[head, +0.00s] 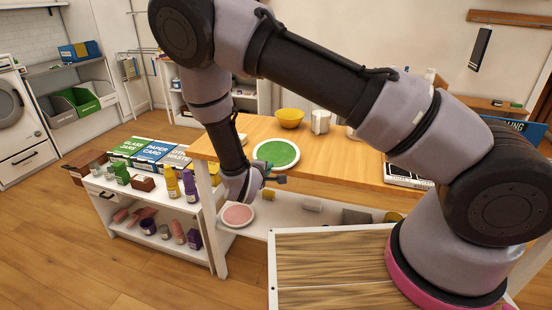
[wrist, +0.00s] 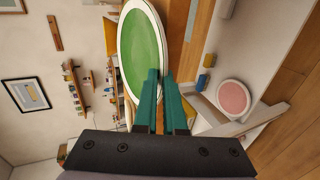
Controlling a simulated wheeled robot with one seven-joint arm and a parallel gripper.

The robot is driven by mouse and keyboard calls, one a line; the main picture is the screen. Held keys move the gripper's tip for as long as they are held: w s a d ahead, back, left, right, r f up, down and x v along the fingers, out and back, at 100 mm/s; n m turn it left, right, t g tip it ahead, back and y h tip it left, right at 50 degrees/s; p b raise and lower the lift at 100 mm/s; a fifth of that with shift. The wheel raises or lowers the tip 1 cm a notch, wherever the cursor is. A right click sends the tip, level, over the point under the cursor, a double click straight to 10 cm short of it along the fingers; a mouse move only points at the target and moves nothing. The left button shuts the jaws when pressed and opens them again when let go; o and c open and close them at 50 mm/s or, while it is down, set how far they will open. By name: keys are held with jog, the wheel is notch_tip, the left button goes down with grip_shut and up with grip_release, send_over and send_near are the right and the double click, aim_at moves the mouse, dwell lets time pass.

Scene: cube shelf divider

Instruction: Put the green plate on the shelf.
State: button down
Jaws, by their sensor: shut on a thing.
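The green plate (head: 276,154) has a white rim and shows at the front edge of the wooden counter top in the head view. My gripper (head: 279,179) is at the plate's near edge, in front of the counter. In the wrist view the plate (wrist: 143,52) stands tall at the upper middle, and my gripper's teal fingers (wrist: 164,82) are shut on its rim. Whether the plate touches the counter is unclear. The shelf (head: 262,231) is the white board under the counter. A pink plate (head: 238,215) lies at its left end.
A yellow bowl (head: 290,118) and a white mug (head: 320,122) stand farther back on the wooden counter (head: 345,160). Small blocks lie on the shelf right of the pink plate. A low white unit with bottles (head: 172,183) stands to the left.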

jog(key=shift+r, duration=2.55)
